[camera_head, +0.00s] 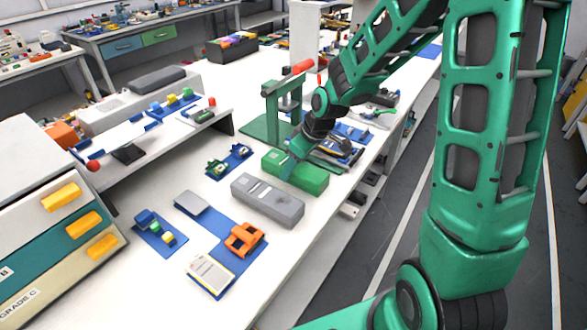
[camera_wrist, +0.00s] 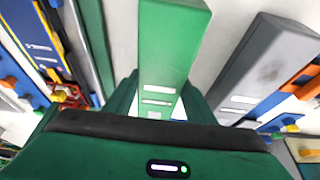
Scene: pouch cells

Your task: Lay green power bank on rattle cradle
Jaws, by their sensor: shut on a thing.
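The green power bank (camera_head: 309,178) is a long green block with pale labels at one end. It lies low over the white bench, just behind a similar grey block (camera_head: 267,201). My gripper (camera_head: 291,163) points down at its labelled end. In the wrist view the power bank (camera_wrist: 174,42) runs away from between the fingers of my gripper (camera_wrist: 155,105), which is shut on it. I cannot tell whether it touches the bench. No part is plainly marked as the rattle cradle; an orange open-topped holder (camera_head: 244,239) stands on a blue mat at the front.
The grey block also shows close on the right in the wrist view (camera_wrist: 262,62). A green press-like stand (camera_head: 272,112) rises behind the power bank. Blue mats with small parts (camera_head: 160,232) lie to the left. Bare white bench shows around the grey block. Drawers (camera_head: 62,240) stand at far left.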

